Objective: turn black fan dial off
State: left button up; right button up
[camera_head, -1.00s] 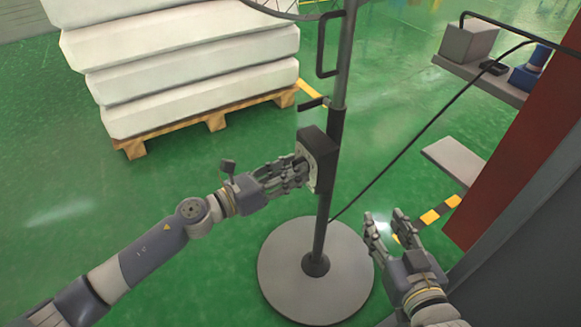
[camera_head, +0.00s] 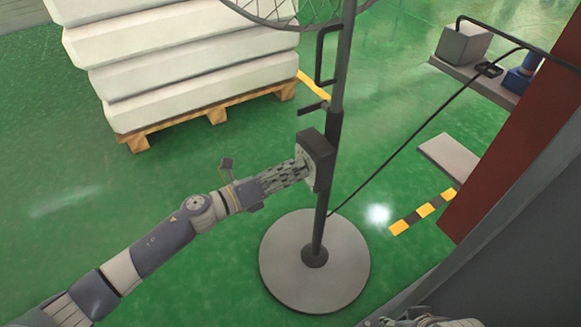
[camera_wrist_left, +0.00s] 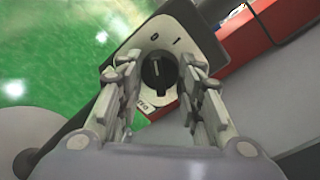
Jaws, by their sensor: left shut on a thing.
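The black control box (camera_head: 318,158) sits on the fan's upright pole. In the left wrist view its black dial (camera_wrist_left: 160,73) is on a light round plate marked 0 and I. The dial's white line points up, roughly toward the 0. My left gripper (camera_head: 302,168) reaches the box face from the left. In the left wrist view (camera_wrist_left: 160,88) its fingers are on both sides of the dial, shut on it. My right gripper (camera_head: 420,320) shows only in part at the bottom edge; its fingers cannot be made out.
The fan's round grey base (camera_head: 285,265) stands on the green floor. A black cable (camera_head: 420,130) runs up right from the pole. White mattresses (camera_head: 200,80) lie on a wooden pallet (camera_head: 215,112) behind left. A red panel (camera_head: 510,150) stands at right.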

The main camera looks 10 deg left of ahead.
pick_arm(q)
jog(key=shift+n, duration=0.3)
dwell(0.4)
jog(key=o, duration=1.1)
jog(key=shift+c, duration=0.2)
jog(key=v, duration=1.2)
